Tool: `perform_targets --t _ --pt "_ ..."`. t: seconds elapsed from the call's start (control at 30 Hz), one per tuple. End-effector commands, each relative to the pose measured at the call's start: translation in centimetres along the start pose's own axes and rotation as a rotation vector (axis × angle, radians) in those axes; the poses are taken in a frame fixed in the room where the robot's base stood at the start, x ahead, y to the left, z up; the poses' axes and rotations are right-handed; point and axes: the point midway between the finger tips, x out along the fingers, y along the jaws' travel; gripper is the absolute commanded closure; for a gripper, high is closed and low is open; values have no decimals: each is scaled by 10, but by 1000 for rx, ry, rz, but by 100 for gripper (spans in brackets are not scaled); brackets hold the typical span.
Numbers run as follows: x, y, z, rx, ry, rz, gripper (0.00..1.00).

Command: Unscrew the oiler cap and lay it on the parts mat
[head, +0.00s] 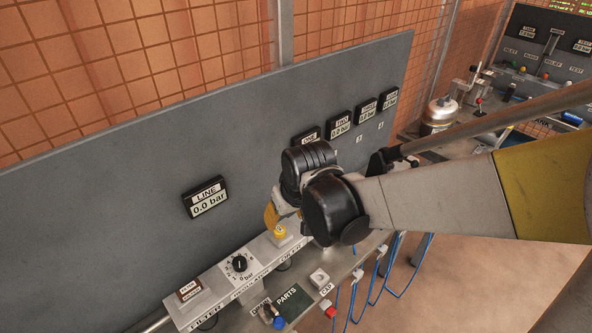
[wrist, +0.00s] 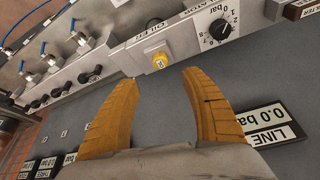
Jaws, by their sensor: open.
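The yellow oiler cap (head: 279,232) sits on the light grey block marked OILER, and it also shows in the wrist view (wrist: 160,61). My gripper (wrist: 160,75) is open, with its two yellow fingers apart and nothing between them. In the wrist view the cap appears just past the fingertips, roughly centred between them and apart from both. In the head view my gripper (head: 270,214) is close to the cap, and my black wrist hides part of it. The dark green parts mat (head: 290,301) lies on the bench in front of the block.
A grey panel with a LINE display (head: 205,197) stands behind. A white fitting (head: 319,277), a red part (head: 330,311) and a blue part (head: 279,323) are near the mat. Blue hoses hang at the right.

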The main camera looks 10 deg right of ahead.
Motion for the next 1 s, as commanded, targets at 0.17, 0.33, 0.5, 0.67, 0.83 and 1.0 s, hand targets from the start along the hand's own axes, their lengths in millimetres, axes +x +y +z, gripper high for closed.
perform_targets --t 0.17,0.33,0.5,0.67,0.83,1.0 --pt "15 -4 -1 -8 -6 -4 45" --pt "44 -3 -1 -7 -5 -3 45" --pt "78 -3 -1 -7 -5 -3 45" --pt "100 -3 -1 -7 -5 -3 45" --pt "111 -3 -1 -7 -5 -3 45" --pt "112 -3 -1 -7 -4 -3 45"
